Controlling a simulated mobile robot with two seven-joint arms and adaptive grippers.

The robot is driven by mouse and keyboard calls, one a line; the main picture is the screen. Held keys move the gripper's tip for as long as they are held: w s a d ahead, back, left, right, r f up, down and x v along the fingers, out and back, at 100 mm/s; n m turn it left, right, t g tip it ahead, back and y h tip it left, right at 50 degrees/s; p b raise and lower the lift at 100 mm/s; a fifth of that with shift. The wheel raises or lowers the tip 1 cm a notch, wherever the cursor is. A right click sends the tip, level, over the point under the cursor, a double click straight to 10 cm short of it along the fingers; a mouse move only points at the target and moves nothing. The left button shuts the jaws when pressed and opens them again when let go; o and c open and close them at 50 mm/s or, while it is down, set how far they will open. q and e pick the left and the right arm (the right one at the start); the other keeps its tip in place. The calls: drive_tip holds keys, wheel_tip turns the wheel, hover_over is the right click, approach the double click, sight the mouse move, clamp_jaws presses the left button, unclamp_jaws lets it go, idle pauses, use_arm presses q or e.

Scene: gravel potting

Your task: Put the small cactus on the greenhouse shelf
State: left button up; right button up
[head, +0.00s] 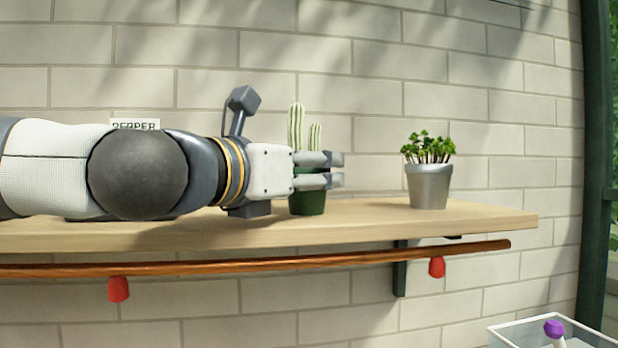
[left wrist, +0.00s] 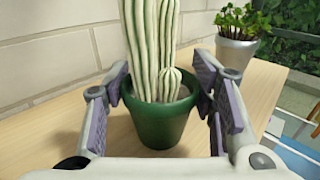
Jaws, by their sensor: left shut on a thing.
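The small cactus (head: 297,128) has pale ribbed green stems and stands upright in a dark green pot (head: 307,204). The pot is at the wooden shelf (head: 470,217), left of a silver pot; its base appears to meet the shelf top, though I cannot tell if it bears weight there. My left gripper (head: 336,170) reaches in from the left and is shut on the cactus pot. In the left wrist view the cactus (left wrist: 150,45) rises between the two fingers, with the green pot (left wrist: 162,122) held between the pads. My right gripper is not in view.
A silver pot with a leafy plant (head: 429,185) stands to the right on the shelf. A sign reading "PEPPER" (head: 135,124) is partly behind my arm. A wooden rod (head: 350,258) with red pieces (head: 118,289) runs below. A clear bin (head: 540,325) is at lower right.

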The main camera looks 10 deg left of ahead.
use_arm(q)
drive_tip(key=shift+s+r, duration=0.15)
drive_tip(key=shift+f, duration=0.3)
drive_tip(key=o, duration=1.3)
drive_tip(key=shift+r, duration=0.1)
drive_tip(key=shift+s+a+r, duration=0.1)
drive_tip(key=shift+s+r, duration=0.15)
drive_tip(key=shift+r, duration=0.05)
drive_tip(key=p+v, duration=0.2)
drive_tip(key=v, duration=0.9)
drive_tip(key=shift+s+a+f+p, duration=0.1)
drive_tip(key=shift+s+f+p, duration=0.1)
drive_tip(key=shift+p, duration=0.1)
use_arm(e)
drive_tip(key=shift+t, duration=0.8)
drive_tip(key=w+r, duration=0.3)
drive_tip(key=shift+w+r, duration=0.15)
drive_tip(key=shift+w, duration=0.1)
